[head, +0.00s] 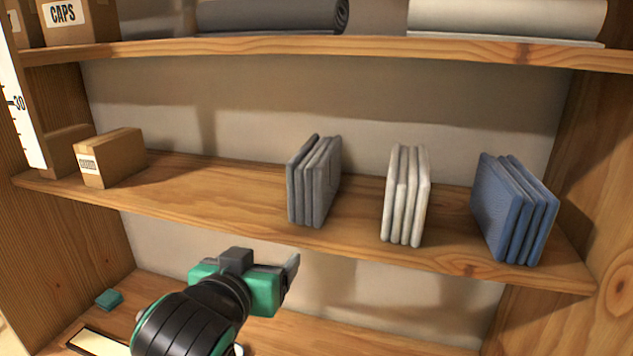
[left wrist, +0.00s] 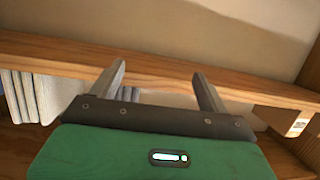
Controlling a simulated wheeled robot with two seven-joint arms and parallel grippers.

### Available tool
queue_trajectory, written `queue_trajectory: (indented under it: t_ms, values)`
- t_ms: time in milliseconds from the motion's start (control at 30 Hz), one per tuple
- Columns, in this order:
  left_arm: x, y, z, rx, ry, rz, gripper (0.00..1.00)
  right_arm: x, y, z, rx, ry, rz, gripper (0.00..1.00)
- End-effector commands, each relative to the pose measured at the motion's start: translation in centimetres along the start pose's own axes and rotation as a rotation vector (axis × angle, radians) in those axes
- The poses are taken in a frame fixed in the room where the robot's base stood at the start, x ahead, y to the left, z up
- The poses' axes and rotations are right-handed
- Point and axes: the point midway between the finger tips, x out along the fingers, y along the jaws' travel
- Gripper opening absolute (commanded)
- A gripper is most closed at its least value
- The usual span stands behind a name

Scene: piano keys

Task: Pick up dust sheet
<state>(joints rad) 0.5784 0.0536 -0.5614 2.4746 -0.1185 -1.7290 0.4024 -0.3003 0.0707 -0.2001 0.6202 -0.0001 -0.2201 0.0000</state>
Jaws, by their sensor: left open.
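Three folded cloth bundles stand upright on the middle shelf in the head view: a dark grey one (head: 312,182), an off-white one (head: 406,195) and a blue one (head: 512,208). I cannot tell from looks alone which is the dust sheet. My left gripper (head: 290,270) is open and empty, below the middle shelf's front edge and lower left of the grey bundle, touching none of them. In the left wrist view its two fingers (left wrist: 160,72) are spread apart, with pale folded cloth (left wrist: 20,96) at the left, partly hidden. My right gripper is not in view.
A small cardboard box (head: 108,157) stands at the left of the middle shelf (head: 215,190), with bare board between it and the grey bundle. Rolls (head: 272,15) lie on the upper shelf (head: 330,47). A teal block (head: 109,298) lies on the lower shelf.

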Motion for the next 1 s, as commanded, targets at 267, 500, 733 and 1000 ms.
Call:
queue_trajectory:
  t_ms: [267,500,733,1000]
  values:
    - [-3.6,3.1,-7.8,0.026,0.193,0.029,0.78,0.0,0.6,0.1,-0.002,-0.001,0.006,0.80]
    - [-5.6,4.5,-10.7,0.038,0.275,0.041,0.78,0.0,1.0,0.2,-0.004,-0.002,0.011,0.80]
    - [-2.9,4.6,-11.9,0.040,0.276,0.038,0.78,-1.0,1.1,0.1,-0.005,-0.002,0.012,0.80]
    - [1.6,5.0,-13.2,0.039,0.278,0.041,0.78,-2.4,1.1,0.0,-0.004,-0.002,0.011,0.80]
